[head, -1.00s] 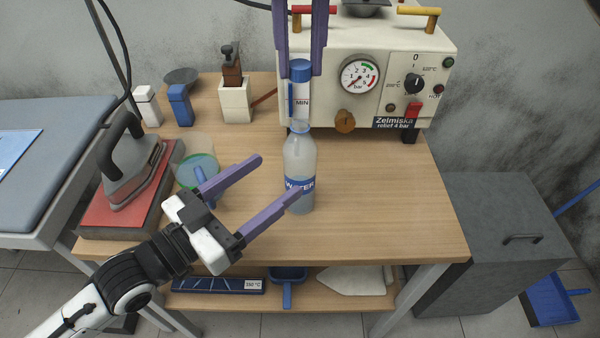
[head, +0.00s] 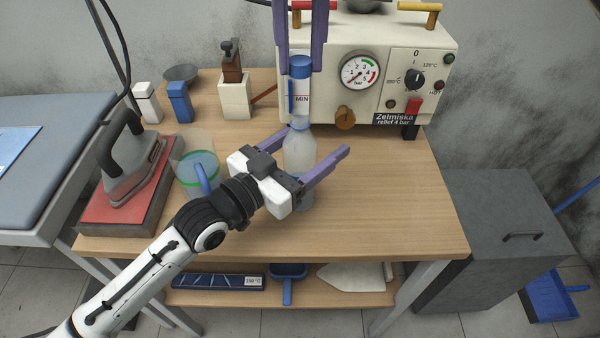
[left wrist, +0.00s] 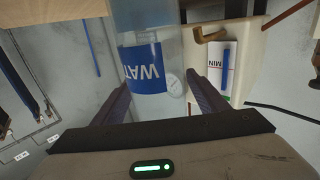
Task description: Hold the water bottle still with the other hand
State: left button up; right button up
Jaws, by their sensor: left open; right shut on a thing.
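The water bottle (head: 299,152), clear with a blue label, stands upright on the wooden table, partly hidden by my left gripper. My left gripper (head: 318,141) is open, one finger on each side of the bottle. In the left wrist view, the bottle (left wrist: 150,35) lies between the fingers (left wrist: 158,82) with its WATER label upside down; a gap shows beside the right finger. My right gripper (head: 301,70) comes in from above, shut on a blue cap (head: 301,68), which appears above the bottle's neck. I cannot tell its depth against the machine.
A cream steam machine (head: 375,110) with gauge and knobs stands behind the bottle. A clear jug (head: 196,165) with a blue handle is left of the bottle, close to my left arm. An iron (head: 130,165) rests on a red pad (head: 105,208). The table's right side is clear.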

pick_arm(q)
jog(key=c, duration=1.6)
pick_arm(e)
jog(key=shift+f, duration=2.5)
jog(key=shift+f, duration=0.1)
jog(key=shift+f, duration=0.8)
jog(key=shift+f, duration=0.55)
pick_arm(q)
grip_shut()
